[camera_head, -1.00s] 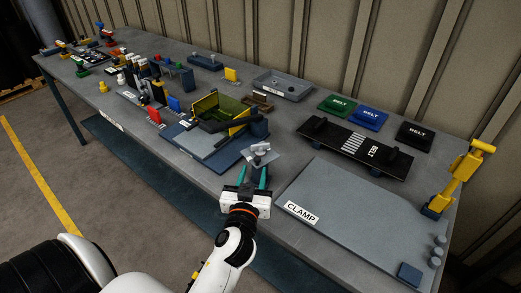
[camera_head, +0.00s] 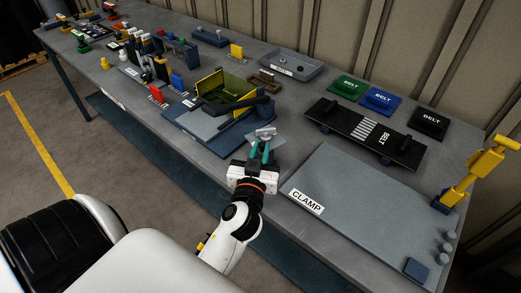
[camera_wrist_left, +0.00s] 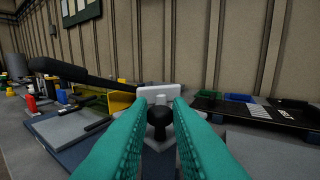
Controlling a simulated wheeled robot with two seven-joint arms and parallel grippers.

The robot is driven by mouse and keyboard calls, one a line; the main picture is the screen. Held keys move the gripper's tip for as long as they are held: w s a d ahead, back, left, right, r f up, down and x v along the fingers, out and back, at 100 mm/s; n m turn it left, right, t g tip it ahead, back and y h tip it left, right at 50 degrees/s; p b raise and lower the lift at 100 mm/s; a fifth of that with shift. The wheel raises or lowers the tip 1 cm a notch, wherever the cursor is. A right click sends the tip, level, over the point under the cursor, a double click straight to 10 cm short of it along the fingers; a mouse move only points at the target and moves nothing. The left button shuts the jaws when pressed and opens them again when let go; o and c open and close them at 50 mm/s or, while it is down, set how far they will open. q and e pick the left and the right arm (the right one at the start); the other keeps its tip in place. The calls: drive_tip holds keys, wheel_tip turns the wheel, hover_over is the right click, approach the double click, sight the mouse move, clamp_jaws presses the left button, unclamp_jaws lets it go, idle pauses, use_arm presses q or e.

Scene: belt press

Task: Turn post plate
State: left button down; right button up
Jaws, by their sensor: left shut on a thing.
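The small grey post plate (camera_head: 264,132) is at the tips of my left gripper (camera_head: 262,148), near the front edge of the bench. The left gripper's teal fingers are shut on the plate's post. In the left wrist view a black round knob (camera_wrist_left: 160,116) sits between the fingertips, and the pale plate (camera_wrist_left: 158,90) shows just behind it, roughly upright. The lower part of the post is hidden by the fingers. My right gripper is not in view.
The press with a yellow guard (camera_head: 241,84) and black lever stands just behind and left of the plate. A grey board marked CLAMP (camera_head: 365,205) lies to the right. A black belt plate (camera_head: 365,132) and three belt boxes lie behind it. A yellow clamp (camera_head: 484,170) stands far right.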

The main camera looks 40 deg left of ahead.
use_arm(q)
drive_tip(key=a+m+h+p, duration=0.6)
drive_tip(key=m+h, duration=0.4)
drive_tip(key=h, duration=0.5)
drive_tip(key=shift+a+h, duration=0.15)
drive_tip(key=shift+h, duration=0.25)
drive_tip(key=shift+f+m+g, duration=0.1)
drive_tip(key=shift+m+g, duration=0.2)
drive_tip(key=c, duration=1.4)
unclamp_jaws()
drive_tip(key=shift+w, duration=0.15)
drive_tip(key=shift+o, duration=0.2)
drive_tip(key=b+v, duration=0.1)
drive_tip(key=v, duration=1.1)
